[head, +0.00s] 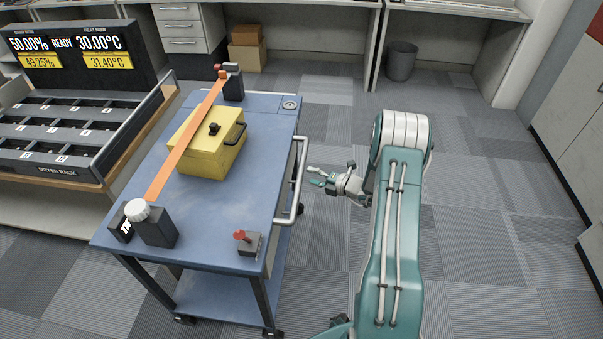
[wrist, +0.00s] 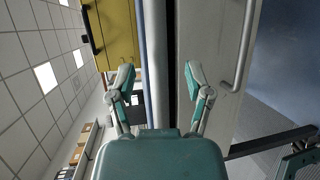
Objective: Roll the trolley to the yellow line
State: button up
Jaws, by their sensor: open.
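The trolley (head: 235,235) has a blue top, a lower blue shelf and castors. Its grey handle (head: 298,185) is on its right side. My gripper (head: 322,178) is just right of the handle, open, facing the trolley and apparently empty. In the wrist view the fingers (wrist: 160,75) are spread, with the trolley's side edge beyond them. A curved grey rod (wrist: 240,50), apparently the handle, shows right of the fingers and not between them. A yellow box (head: 210,150) sits on the trolley under an orange strap (head: 185,140). No yellow line on the floor shows in either view.
A dryer rack (head: 70,135) on a bench stands close along the trolley's left side. A small red-knobbed lever (head: 248,242) sits on the trolley's front right corner. Desks, drawers (head: 180,30) and a bin (head: 401,62) line the back. Carpet to the right is open.

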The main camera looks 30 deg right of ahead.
aim_at(301, 174)
jog(key=x, duration=0.4)
jog(key=shift+w+a, duration=0.15)
jog(key=shift+a, duration=0.2)
jog(key=shift+d, duration=0.15)
jog(key=c, duration=0.3)
grip_shut()
jog(key=shift+f, duration=0.1)
